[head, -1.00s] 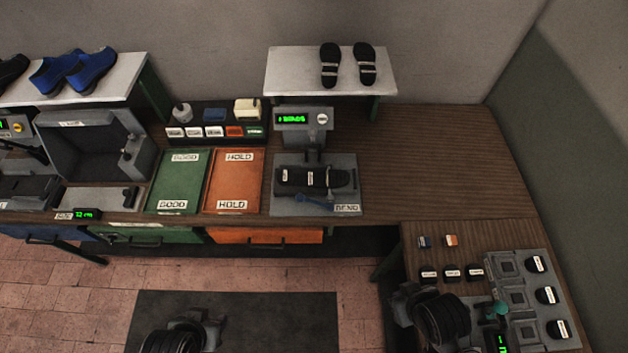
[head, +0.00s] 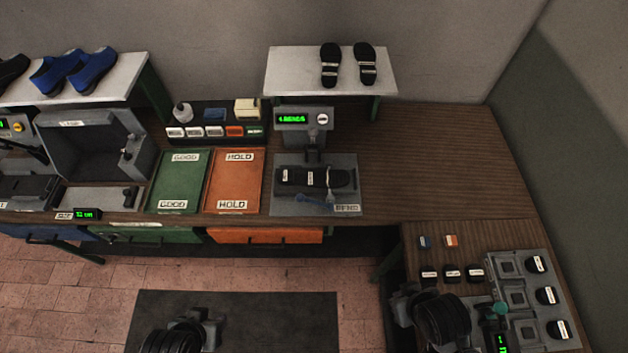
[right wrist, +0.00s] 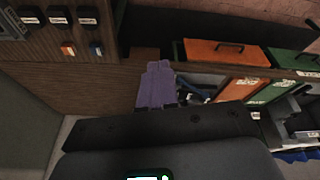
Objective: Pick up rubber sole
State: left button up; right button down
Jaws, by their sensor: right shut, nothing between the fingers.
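A black rubber sole (head: 316,178) with white labels lies across the grey bend fixture (head: 346,201), under its upright post. Two more dark soles, one left (head: 331,66) and one right (head: 365,66), stand on the white shelf at the back. My right gripper (head: 402,300) is over the lower right bench, well away from the soles. In the right wrist view its fingers (right wrist: 157,86) are together and empty. My left gripper (head: 198,321) is low over the dark floor mat. Its fingers are too unclear to judge.
A green tray (head: 180,181) and an orange tray (head: 235,181) lie left of the fixture. The bench right of it (head: 425,160) is clear. Black labelled blocks (head: 452,273) and a grey fixture (head: 517,294) occupy the right bench. Blue shoes (head: 75,73) stand far left.

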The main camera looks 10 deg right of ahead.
jog(key=c, duration=1.8)
grip_release()
jog(key=shift+c, duration=0.2)
jog(key=o, duration=1.6)
